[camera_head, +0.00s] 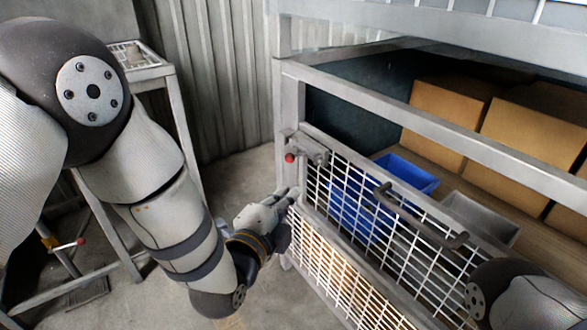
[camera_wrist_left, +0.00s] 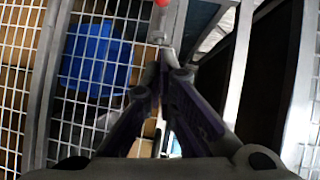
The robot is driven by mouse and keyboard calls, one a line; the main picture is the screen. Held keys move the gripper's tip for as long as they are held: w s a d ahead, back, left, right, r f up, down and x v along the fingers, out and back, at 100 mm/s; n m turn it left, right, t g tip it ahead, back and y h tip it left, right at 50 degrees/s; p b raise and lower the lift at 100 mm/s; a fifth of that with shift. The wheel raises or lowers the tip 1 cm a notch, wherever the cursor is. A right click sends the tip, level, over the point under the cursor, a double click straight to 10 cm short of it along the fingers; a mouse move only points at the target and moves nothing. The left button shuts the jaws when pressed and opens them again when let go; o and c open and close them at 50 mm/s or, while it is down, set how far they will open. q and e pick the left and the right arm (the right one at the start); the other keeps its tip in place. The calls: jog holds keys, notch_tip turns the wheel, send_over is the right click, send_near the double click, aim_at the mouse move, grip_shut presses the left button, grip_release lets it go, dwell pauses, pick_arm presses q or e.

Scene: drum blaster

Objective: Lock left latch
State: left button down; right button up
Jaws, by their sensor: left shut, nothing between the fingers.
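The left latch (camera_head: 308,148) is a grey metal piece at the upper left corner of the mesh gate (camera_head: 395,258), beside the frame post (camera_head: 291,110). Its red knob (camera_head: 289,158) points to the left, and shows at the top edge of the left wrist view (camera_wrist_left: 162,3). My left gripper (camera_head: 291,193) is shut and empty, a little below the knob. In the left wrist view its fingertips (camera_wrist_left: 166,60) come together below the knob; I cannot tell whether they touch the latch. My right arm shows at the lower right, but its gripper is out of view.
A dark curved handle (camera_head: 420,215) stands out from the gate's top rail. Behind the mesh are a blue bin (camera_head: 408,174), a grey bin (camera_head: 480,217) and cardboard boxes (camera_head: 447,112). A grey metal stand (camera_head: 180,120) is at the left. Bare floor lies between stand and gate.

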aim_at(286, 159)
pick_arm(q)
jog(key=w+a+b+x, duration=0.1)
jog(key=a+b+x, duration=0.1)
jog(key=x, duration=1)
jog(key=shift+a+f+b, duration=0.3)
pick_arm(e)
jog(key=shift+x, duration=1.25)
pick_arm(q)
jog(key=shift+w, duration=0.15)
pick_arm(e)
jog(key=shift+w+f, duration=0.1)
jog(key=shift+w, duration=0.05)
pick_arm(q)
jog(key=shift+w+a+f+b, duration=0.2)
jog(key=shift+w+a+b, duration=0.7)
jog(key=shift+w, duration=0.35)
jog(key=shift+w+a+r, duration=0.15)
jog(key=shift+w+a, duration=0.2)
jog(key=shift+w, duration=0.1)
jog(key=shift+r, duration=0.1)
pick_arm(e)
jog(key=shift+s+f+g, duration=0.3)
jog(key=shift+f, duration=0.45)
